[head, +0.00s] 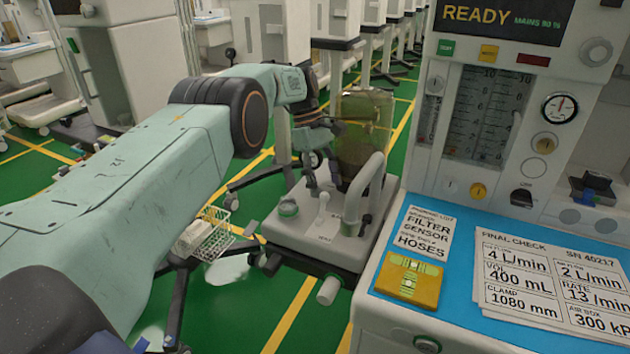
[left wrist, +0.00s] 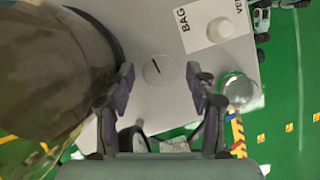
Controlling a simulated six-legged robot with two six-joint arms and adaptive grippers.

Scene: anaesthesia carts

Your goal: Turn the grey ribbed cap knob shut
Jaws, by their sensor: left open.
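The cap knob (left wrist: 158,70) shows in the left wrist view as a pale grey round disc with a short dark line across its top. Its ribs are too small to make out. My left gripper (left wrist: 160,76) is open, with one finger on each side of the disc in this view; I cannot tell whether the fingers touch it or are above it. In the head view my left gripper (head: 325,178) points down over the grey block (head: 318,243) beside the canister, and the knob is not clearly seen there. My right gripper is not in view.
A smoky canister (head: 364,135) stands close to the gripper and fills the left wrist view's left side (left wrist: 45,70). A white knob (left wrist: 220,29) sits by the BAG label. A clear dome (left wrist: 240,89) is near the right finger. A grey curved pipe (head: 360,195) rises from the block.

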